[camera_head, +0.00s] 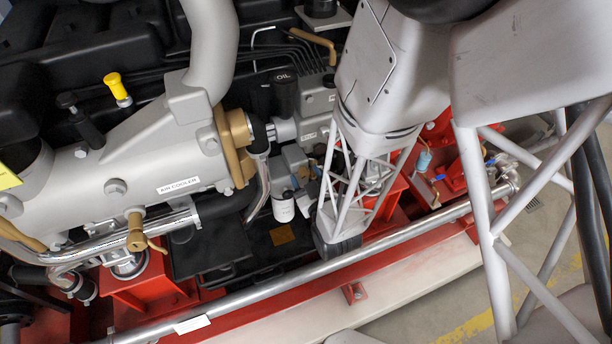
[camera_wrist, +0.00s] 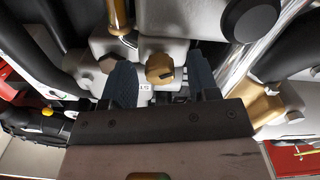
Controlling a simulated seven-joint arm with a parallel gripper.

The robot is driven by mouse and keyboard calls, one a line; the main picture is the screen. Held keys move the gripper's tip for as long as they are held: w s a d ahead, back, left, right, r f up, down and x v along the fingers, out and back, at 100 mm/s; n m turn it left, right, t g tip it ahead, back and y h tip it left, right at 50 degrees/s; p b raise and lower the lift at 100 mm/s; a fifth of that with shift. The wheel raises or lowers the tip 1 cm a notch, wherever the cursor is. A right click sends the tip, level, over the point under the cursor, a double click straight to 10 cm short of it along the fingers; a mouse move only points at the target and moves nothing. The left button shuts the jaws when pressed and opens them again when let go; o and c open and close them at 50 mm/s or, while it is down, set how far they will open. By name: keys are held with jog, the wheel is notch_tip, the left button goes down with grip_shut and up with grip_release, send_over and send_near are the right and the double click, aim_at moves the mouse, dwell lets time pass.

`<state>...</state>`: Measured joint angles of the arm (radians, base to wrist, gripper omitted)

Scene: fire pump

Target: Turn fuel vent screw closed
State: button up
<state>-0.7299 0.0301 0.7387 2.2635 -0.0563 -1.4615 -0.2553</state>
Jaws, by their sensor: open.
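A brass hex-headed screw (camera_wrist: 160,68), which looks like the fuel vent screw, sits on a grey block in the wrist view. My gripper (camera_wrist: 162,75) is open, with one dark finger left of the screw head and one right of it. Gaps show between the head and both fingers, so they do not appear to clamp it.
A brass fitting (camera_wrist: 118,15) and a duller hex bolt (camera_wrist: 108,63) stand close to the left finger. A long silver pipe (camera_head: 420,227) runs along the red frame. A white filter (camera_head: 283,207) and a black OIL cap (camera_head: 284,92) are left of my arm.

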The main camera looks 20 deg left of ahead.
jog(key=shift+w+a, duration=0.1)
jog(key=c, duration=0.9)
